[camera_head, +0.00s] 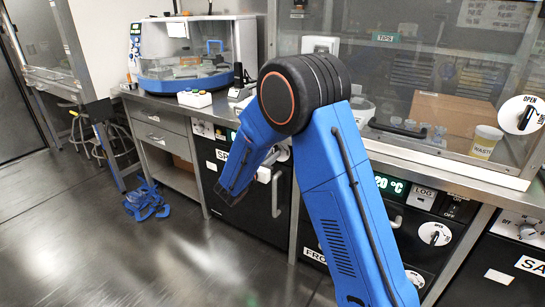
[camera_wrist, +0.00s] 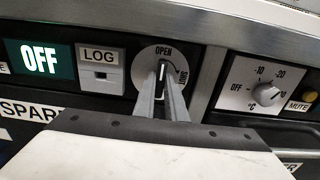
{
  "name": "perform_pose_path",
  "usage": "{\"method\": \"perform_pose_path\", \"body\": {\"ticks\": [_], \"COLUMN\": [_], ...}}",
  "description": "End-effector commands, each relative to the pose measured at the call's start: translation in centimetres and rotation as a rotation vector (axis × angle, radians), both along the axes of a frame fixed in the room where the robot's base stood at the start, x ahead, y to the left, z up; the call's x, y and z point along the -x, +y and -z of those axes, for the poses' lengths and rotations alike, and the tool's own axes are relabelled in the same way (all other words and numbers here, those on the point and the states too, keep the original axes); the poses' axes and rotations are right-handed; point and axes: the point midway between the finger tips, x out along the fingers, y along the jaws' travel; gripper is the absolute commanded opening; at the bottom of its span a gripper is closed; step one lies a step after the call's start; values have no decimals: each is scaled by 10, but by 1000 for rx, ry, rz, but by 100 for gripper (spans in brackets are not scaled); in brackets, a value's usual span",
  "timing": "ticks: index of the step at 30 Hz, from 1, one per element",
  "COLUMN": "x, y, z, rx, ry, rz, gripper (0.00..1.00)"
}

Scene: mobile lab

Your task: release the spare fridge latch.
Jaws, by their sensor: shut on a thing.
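The spare fridge latch (camera_wrist: 146,63) is a white round dial with OPEN at its top and SHUT at its right, in the middle of the wrist view. My gripper (camera_wrist: 163,76) reaches up to it, its two grey fingers closed on the small handle at the dial's centre. The handle looks roughly upright, towards OPEN, but the fingers partly cover it. In the head view the spare fridge (camera_head: 240,207) has a dark door, and my blue arm hides the latch and the fingertips. A partly covered SPARE label (camera_wrist: 28,111) shows in the wrist view.
Beside the latch are a green OFF display (camera_wrist: 39,60), a LOG panel (camera_wrist: 100,70) and a temperature knob (camera_wrist: 266,94). A glass-fronted hood (camera_head: 440,85) stands above the counter. A blue heap (camera_head: 147,203) lies on the floor at left; open floor lies in front.

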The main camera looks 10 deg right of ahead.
Motion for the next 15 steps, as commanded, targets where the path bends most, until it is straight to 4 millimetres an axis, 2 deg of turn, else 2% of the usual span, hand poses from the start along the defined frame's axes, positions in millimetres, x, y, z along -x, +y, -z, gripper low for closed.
{"method": "perform_pose_path", "body": {"ticks": [14,15], "x": [1,1], "y": [1,1], "z": [3,3], "rx": [11,11], "ry": [17,17], "rz": [-1,-1], "gripper": [0,13]}}
